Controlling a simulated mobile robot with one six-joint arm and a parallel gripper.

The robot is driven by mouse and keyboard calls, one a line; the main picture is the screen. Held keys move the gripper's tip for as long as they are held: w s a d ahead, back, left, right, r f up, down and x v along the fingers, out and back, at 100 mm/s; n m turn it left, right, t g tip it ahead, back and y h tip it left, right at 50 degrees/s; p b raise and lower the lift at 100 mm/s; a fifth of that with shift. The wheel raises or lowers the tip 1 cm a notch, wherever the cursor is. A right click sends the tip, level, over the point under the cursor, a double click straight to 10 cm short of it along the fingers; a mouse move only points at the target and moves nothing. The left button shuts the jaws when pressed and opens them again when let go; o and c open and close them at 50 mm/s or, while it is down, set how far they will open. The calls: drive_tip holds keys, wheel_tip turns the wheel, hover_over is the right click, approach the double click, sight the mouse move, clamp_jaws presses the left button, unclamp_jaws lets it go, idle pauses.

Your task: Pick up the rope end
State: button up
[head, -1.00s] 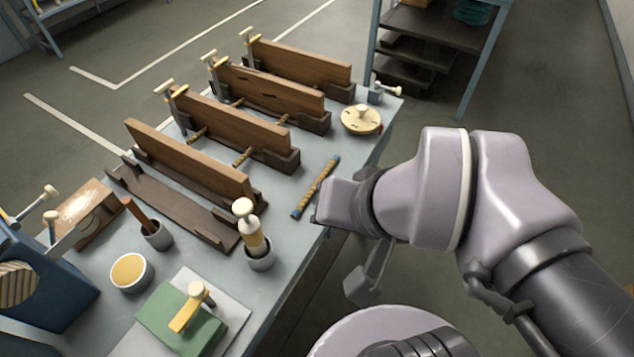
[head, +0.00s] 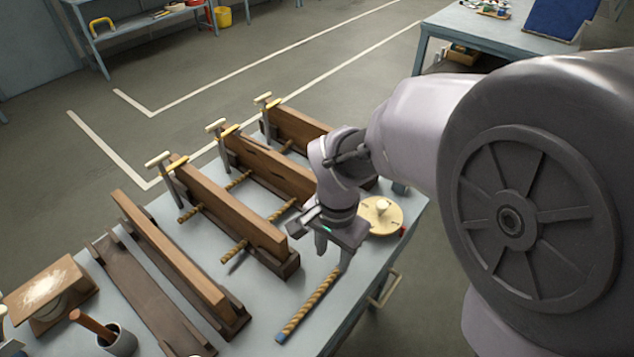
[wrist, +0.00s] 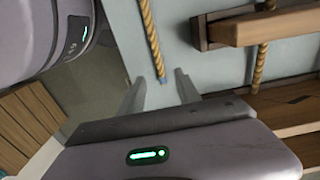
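A short tan rope (head: 309,303) lies on the blue-grey table near its right edge. Its near end (head: 281,337) is blue; its far end is hidden by my gripper in the head view. My gripper (head: 334,254) points down over the far end. In the wrist view the rope (wrist: 152,40) runs down to a blue end (wrist: 161,78). That end appears in the gap between the two fingertips of my gripper (wrist: 160,77), which stand apart and empty. I cannot tell how high the fingertips are above the table.
Wooden boards (head: 240,215) with clamps and several ropes through them stand left of my gripper. A round cream disc (head: 385,215) with a knob lies close to its right. A mortar (head: 117,340) stands at lower left. Table around the short rope is clear.

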sight(335, 272)
wheel_tip(335, 272, down, 3)
drive_tip(key=shift+d+f+b, duration=0.1)
drive_tip(key=shift+f+b, duration=0.1)
drive_tip(key=shift+b, duration=0.3)
drive_tip(key=f+b, duration=0.1)
drive_tip(key=f, duration=0.2)
drive_tip(key=f+b, duration=0.1)
drive_tip(key=shift+w+d+f+b, duration=0.25)
drive_tip(key=shift+f+b, duration=0.05)
drive_tip(key=shift+r, duration=0.15)
clamp_jaws()
